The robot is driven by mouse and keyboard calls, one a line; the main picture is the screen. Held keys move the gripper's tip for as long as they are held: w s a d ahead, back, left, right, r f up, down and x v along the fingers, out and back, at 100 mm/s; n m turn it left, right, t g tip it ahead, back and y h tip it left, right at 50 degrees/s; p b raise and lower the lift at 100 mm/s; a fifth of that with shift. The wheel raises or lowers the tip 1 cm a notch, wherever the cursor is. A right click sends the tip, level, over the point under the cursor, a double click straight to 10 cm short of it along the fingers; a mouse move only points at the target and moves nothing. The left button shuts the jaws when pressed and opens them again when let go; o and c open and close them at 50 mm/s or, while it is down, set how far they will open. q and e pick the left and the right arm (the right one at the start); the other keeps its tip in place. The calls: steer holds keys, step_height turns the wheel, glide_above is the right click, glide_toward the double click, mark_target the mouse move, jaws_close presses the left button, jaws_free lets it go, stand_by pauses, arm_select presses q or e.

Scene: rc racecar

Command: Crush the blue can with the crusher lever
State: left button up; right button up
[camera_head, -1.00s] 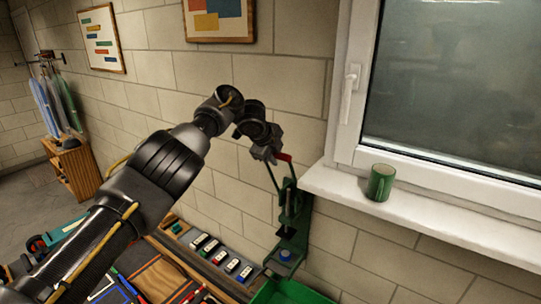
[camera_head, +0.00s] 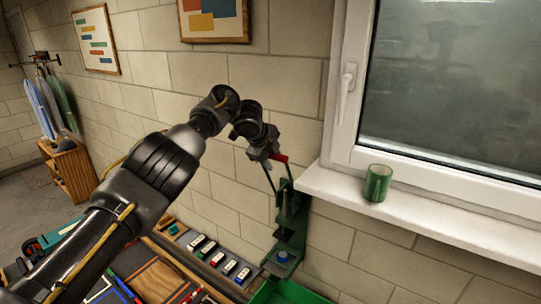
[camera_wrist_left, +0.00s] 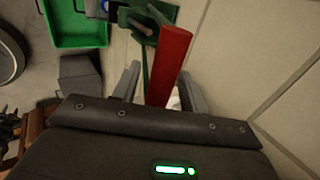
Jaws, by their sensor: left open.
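The green can crusher (camera_head: 290,228) stands against the wall below the window sill. Its lever, with a red handle (camera_head: 281,158), points up. The blue can (camera_head: 282,257) sits low in the crusher, and only its top shows. My left gripper (camera_head: 268,156) is open at the red handle. In the left wrist view the red handle (camera_wrist_left: 171,58) runs between the two open fingers of my left gripper (camera_wrist_left: 160,88); I cannot tell whether they touch it. My right gripper is not in view.
A green bin (camera_head: 285,292) is below the crusher, and it shows in the left wrist view (camera_wrist_left: 78,42). Several small boxes lie in a row left of the crusher.

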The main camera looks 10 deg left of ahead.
arm_select(q)
steer(key=shift+s+a+r+b, duration=0.1)
steer(key=shift+s+r+b, duration=0.15)
steer(key=shift+b, duration=0.1)
steer(key=b+v, duration=0.7)
steer(key=v, duration=0.2)
steer(key=shift+r, duration=0.35)
